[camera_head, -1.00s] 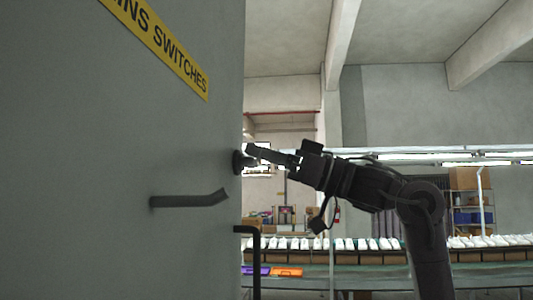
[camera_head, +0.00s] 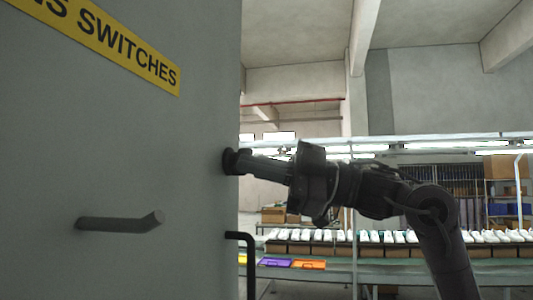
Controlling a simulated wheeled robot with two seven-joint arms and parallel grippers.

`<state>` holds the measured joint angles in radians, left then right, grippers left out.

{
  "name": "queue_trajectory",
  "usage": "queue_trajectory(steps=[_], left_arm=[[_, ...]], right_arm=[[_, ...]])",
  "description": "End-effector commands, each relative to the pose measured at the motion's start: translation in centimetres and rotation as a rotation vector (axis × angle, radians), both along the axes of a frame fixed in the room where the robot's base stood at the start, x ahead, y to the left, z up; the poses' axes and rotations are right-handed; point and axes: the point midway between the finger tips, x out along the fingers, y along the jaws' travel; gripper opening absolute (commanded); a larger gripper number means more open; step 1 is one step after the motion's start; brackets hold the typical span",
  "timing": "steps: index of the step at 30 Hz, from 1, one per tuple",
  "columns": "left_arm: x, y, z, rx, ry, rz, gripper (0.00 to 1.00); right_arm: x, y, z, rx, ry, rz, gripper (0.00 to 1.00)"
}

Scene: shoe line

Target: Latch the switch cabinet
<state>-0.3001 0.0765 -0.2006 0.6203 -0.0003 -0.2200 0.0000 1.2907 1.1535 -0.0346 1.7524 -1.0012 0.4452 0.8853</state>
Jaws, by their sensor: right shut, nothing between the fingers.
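The grey switch cabinet (camera_head: 110,150) fills the left of the head view, with a yellow label reading "SWITCHES" (camera_head: 105,40). A dark lever handle (camera_head: 120,222) sticks out from its face, roughly level. A round dark knob or latch part (camera_head: 230,161) sits at the cabinet's right edge. My right gripper (camera_head: 240,162) is shut, its tips at that dark part; I cannot tell whether they touch it. My right arm reaches in from the lower right. My left gripper is not in view.
A dark bent bar (camera_head: 246,262) stands at the cabinet's lower right edge. Shelves with boxes (camera_head: 508,190) stand far right.

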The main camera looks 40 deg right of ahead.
Motion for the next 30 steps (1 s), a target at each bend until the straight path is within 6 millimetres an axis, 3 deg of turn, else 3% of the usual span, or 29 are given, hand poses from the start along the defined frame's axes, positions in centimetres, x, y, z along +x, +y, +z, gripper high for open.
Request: queue_trajectory(steps=[9, 17, 30], left_arm=[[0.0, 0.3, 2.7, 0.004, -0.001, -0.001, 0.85], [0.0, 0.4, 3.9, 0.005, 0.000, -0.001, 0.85], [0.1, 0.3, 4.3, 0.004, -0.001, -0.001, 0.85]], right_arm=[[0.3, -0.4, -0.5, -0.237, -0.184, -0.002, 0.00], [0.6, -0.7, -1.1, -0.410, -0.325, -0.004, 0.00], [0.7, -0.5, -1.1, -0.403, -0.322, 0.000, 0.00]])
